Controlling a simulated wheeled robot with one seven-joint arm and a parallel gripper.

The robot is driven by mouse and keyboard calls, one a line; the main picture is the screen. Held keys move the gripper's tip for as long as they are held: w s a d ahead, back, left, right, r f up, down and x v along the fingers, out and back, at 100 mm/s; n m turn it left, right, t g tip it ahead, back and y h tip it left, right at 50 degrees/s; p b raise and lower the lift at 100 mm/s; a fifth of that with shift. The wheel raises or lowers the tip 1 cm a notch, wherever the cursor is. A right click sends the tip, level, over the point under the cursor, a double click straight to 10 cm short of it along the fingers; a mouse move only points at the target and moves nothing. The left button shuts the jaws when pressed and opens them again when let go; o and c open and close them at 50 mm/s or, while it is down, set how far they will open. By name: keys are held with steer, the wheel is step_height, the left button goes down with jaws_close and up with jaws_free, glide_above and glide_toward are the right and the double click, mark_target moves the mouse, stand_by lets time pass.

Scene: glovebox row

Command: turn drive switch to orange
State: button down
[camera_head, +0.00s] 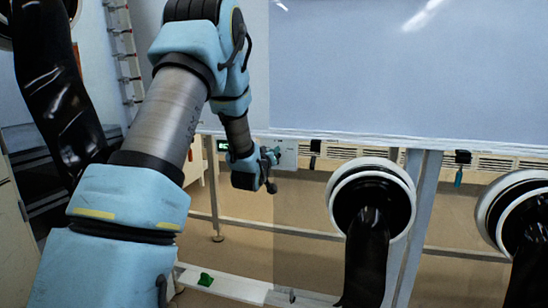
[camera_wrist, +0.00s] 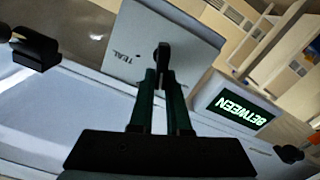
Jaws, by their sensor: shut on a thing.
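The drive switch (camera_wrist: 162,52) is a dark knob on a light grey plate (camera_wrist: 192,40) in the wrist view. The plate carries the word TEAL, seen upside down, left of the knob; no orange mark is readable on it. My gripper (camera_wrist: 163,72) is shut on the knob, its two dark fingers on either side. The display (camera_head: 223,145) is partly visible there.
Black gloves in white ring ports (camera_head: 371,172) hang from the glovebox row at right, close to my arm's right side. A small green thing (camera_head: 205,280) lies on a low white beam. A black fitting (camera_wrist: 36,50) shows at the wrist view's left.

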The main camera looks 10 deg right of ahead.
steer(key=shift+a+f+n, duration=0.1)
steer(key=shift+n, duration=0.6)
steer(key=shift+b, duration=0.3)
steer(key=c, duration=0.9)
jaws_free()
steer(key=v, duration=1)
steer(key=shift+s+a+b, duration=0.2)
steer(key=shift+s+b, duration=0.1)
steer(key=shift+s, duration=0.05)
